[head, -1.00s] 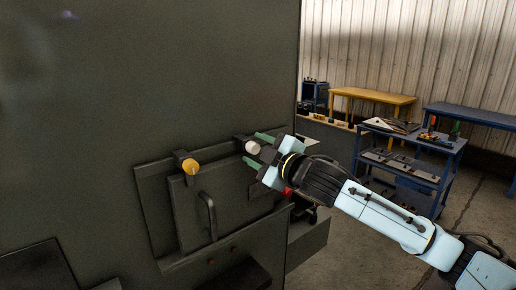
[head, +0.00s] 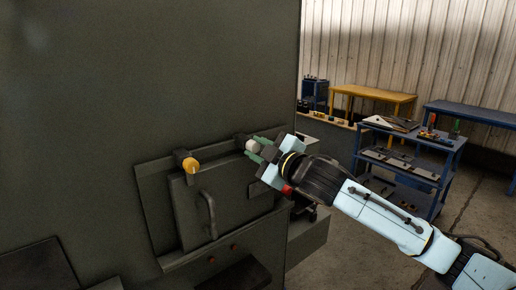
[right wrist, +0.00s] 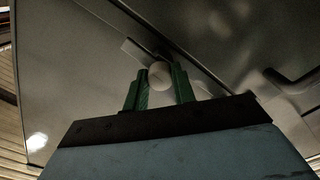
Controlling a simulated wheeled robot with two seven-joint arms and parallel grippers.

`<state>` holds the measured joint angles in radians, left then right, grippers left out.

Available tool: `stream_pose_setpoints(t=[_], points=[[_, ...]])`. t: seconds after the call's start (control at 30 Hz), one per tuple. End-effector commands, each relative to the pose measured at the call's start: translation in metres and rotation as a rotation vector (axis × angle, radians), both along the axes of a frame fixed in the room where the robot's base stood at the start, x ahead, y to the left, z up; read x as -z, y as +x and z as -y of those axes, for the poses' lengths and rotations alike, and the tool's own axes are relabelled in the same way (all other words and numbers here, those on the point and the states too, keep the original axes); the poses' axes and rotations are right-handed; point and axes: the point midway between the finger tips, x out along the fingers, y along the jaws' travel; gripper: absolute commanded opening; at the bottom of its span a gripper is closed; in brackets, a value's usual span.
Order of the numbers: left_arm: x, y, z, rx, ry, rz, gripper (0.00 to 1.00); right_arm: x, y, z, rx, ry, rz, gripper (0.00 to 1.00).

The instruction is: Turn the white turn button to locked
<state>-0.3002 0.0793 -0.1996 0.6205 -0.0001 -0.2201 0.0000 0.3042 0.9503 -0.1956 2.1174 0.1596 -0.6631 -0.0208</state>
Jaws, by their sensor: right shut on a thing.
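The white turn button (head: 252,146) is at the upper right corner of a dark panel (head: 237,196) on the enclosure. My right gripper (head: 258,147) comes in from the right, with one green finger above the button and one below it. In the right wrist view, the round white button (right wrist: 160,75) sits between the green fingers (right wrist: 160,88), and the gripper is shut on it. A dark bar shows behind the button. Part of the button is hidden by the fingers. My left gripper is not in view.
A yellow turn button (head: 191,165) is at the panel's upper left corner. A curved handle (head: 209,215) stands out from the panel. The tall enclosure wall (head: 150,80) fills the left. A blue cart (head: 405,160) and a yellow table (head: 372,94) stand well behind on the right.

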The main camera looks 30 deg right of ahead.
Motion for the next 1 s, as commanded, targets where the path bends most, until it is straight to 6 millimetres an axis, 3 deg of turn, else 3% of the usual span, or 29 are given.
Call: stream_pose_setpoints(t=[0.7,1.0], points=[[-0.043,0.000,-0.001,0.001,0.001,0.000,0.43,-0.001,0.000,-0.001,0.001,0.633,-0.053,0.03],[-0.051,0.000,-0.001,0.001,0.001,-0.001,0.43,0.000,0.000,-0.001,0.000,0.916,-0.073,0.03]])
